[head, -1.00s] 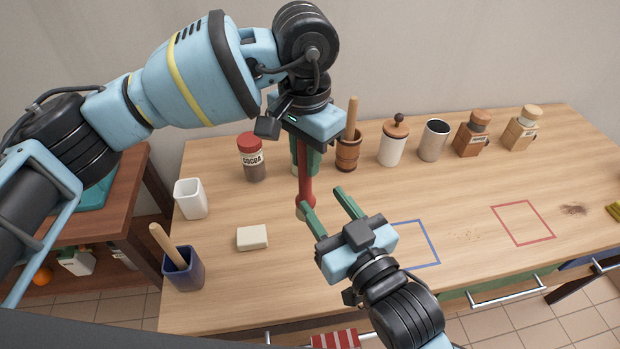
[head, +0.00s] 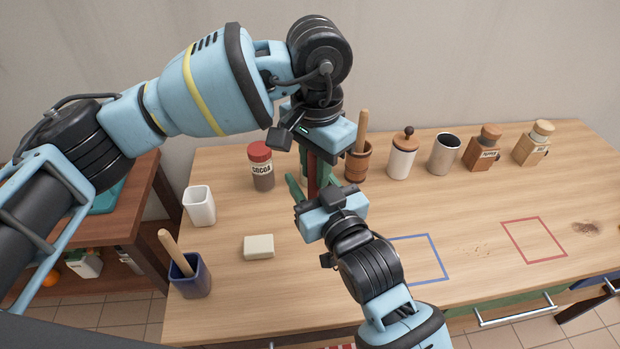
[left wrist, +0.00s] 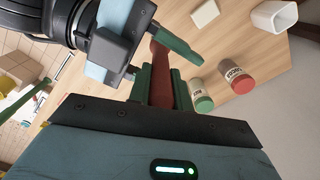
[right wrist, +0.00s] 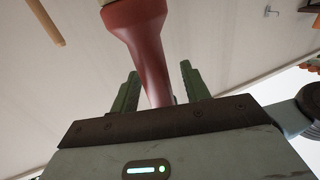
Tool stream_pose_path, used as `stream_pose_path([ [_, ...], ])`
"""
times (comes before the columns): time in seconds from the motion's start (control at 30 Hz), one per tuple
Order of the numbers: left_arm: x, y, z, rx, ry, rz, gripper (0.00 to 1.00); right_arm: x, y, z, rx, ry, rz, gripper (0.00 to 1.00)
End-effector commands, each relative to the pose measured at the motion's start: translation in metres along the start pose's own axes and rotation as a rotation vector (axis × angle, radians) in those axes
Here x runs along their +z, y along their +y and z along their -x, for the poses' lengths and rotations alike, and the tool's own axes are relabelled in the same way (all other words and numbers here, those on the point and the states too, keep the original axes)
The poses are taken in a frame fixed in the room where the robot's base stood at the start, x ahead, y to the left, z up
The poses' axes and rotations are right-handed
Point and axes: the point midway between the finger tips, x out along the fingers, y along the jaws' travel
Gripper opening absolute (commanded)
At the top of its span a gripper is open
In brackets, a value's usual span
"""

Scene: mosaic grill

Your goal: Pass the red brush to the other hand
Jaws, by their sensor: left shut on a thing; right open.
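The red brush (head: 312,174) hangs upright below my left gripper (head: 316,160), which is shut on its upper part. In the left wrist view the brush (left wrist: 160,78) runs out between the left fingers (left wrist: 162,85). My right gripper (head: 305,190) is at the lower part of the brush, with its fingers open. In the right wrist view the brush (right wrist: 145,50) passes between or just above the open right fingers (right wrist: 160,85); I cannot tell if they touch it. The brush's lower end is hidden behind my right gripper in the head view.
A cocoa jar (head: 262,168), a wooden mortar (head: 357,164), a white canister (head: 401,160) and a metal cup (head: 444,154) stand behind. A white block (head: 258,246), a white cup (head: 199,206) and a blue pot (head: 190,278) are left. Blue (head: 436,262) and red (head: 556,240) outlined squares are empty.

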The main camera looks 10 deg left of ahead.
Motion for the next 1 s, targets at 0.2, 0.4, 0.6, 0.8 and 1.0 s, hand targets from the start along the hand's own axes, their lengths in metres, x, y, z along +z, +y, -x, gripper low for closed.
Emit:
stream_pose_path([
  [0.2, 0.0000, 0.0000, 0.0002, 0.000, 0.000, 0.000, 0.00, -0.0002, 0.0000, 0.0002, 0.000, 0.000, 0.000, 0.23],
  [0.4, 0.0000, 0.0000, 0.0002, 0.000, 0.000, 0.000, 0.00, -0.0002, 0.0001, 0.0003, 0.000, 0.000, 0.000, 0.00],
  [0.6, 0.0000, 0.0000, 0.0002, 0.000, 0.000, 0.000, 0.46, -0.0004, 0.0001, 0.0003, 0.000, 0.001, 0.000, 0.00],
  [0.8, 0.0000, 0.0000, 0.0001, 0.000, 0.000, 0.000, 0.46, -0.0004, 0.0000, 0.0003, 0.000, 0.001, 0.000, 0.00],
  [1.0, -0.0005, -0.0003, 0.0091, -0.001, 0.002, 0.001, 0.46, -0.0004, 0.0000, 0.0003, 0.000, 0.001, 0.000, 0.00],
])
